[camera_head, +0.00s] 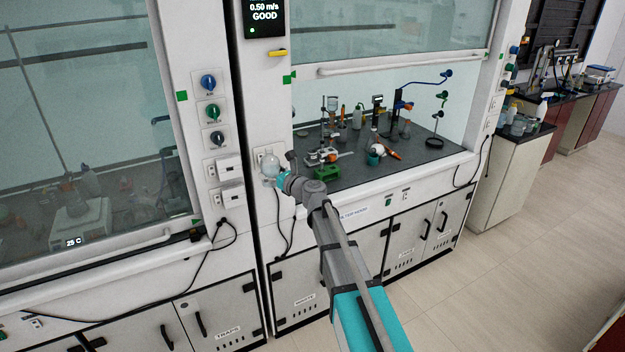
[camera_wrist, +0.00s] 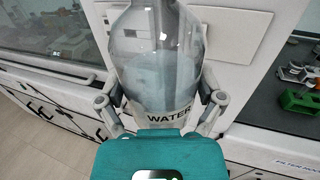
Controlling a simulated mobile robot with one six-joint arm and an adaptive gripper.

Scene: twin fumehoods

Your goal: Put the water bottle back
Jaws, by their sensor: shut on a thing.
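The water bottle (camera_wrist: 155,65) is clear, with a white label reading WATER, and fills the middle of the wrist view. My gripper (camera_wrist: 161,100) is shut on it, one finger on each side of its body. In the head view the bottle (camera_head: 269,163) shows as a small clear round shape at the end of my arm, in front of the white post between the two fumehoods. My gripper (camera_head: 281,178) is partly hidden there by my wrist. The bottle looks roughly upright and clear of the worktop.
The right fumehood's sash (camera_head: 400,62) is raised. Its dark worktop (camera_head: 345,175) holds a green block (camera_head: 327,172), a teal cup (camera_head: 374,157), stands and several bottles. The left fumehood's sash (camera_head: 90,130) is down. A side bench (camera_head: 525,130) with bottles stands at right.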

